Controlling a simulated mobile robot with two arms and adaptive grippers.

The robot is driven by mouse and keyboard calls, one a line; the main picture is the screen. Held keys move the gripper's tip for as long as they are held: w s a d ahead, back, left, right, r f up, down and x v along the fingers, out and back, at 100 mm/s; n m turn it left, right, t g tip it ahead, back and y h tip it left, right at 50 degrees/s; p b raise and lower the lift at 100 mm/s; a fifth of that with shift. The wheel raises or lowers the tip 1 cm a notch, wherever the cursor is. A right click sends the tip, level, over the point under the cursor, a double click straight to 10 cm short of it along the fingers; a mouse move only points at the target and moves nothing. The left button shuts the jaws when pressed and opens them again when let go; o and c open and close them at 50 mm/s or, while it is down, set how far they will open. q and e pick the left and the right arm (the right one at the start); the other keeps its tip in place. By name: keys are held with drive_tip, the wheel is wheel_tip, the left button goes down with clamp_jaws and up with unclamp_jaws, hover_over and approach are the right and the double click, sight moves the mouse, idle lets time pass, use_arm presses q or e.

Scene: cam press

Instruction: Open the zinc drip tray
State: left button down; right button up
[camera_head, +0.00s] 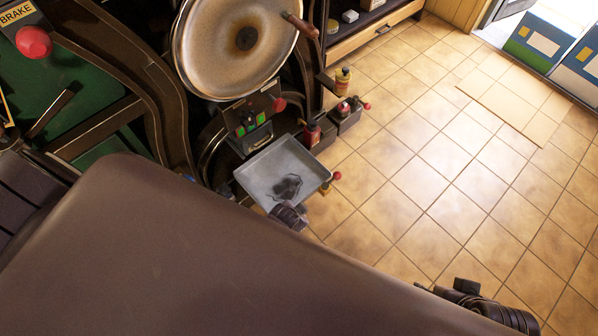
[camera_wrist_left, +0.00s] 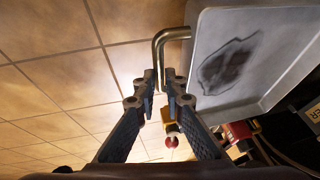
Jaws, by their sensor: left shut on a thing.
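The zinc drip tray (camera_head: 262,168) is a shallow grey pan with a dark oily stain, sticking out from the low front of the press. In the left wrist view the tray (camera_wrist_left: 285,45) fills the upper right, and its bent metal handle (camera_wrist_left: 172,33) runs down between my fingertips. My left gripper (camera_wrist_left: 161,82) is shut on this handle; in the head view the left gripper (camera_head: 287,212) is at the tray's near edge, partly hidden by my own body. Part of my right arm (camera_head: 480,300) shows at the bottom right; its fingers cannot be made out.
A large round metal disc (camera_head: 213,47) with a wooden-gripped crank stands above the tray. Small red-knobbed bottles or cans (camera_head: 313,134) stand right beside the tray. The tiled floor (camera_head: 430,175) to the right is mostly clear, with a cardboard sheet (camera_head: 510,105) and boxes (camera_head: 545,37) farther back.

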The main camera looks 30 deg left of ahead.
idle(0.3)
use_arm(q)
drive_tip(key=c, duration=2)
unclamp_jaws()
drive_tip(key=shift+s+r, duration=0.1)
drive_tip(key=shift+v, duration=5.9)
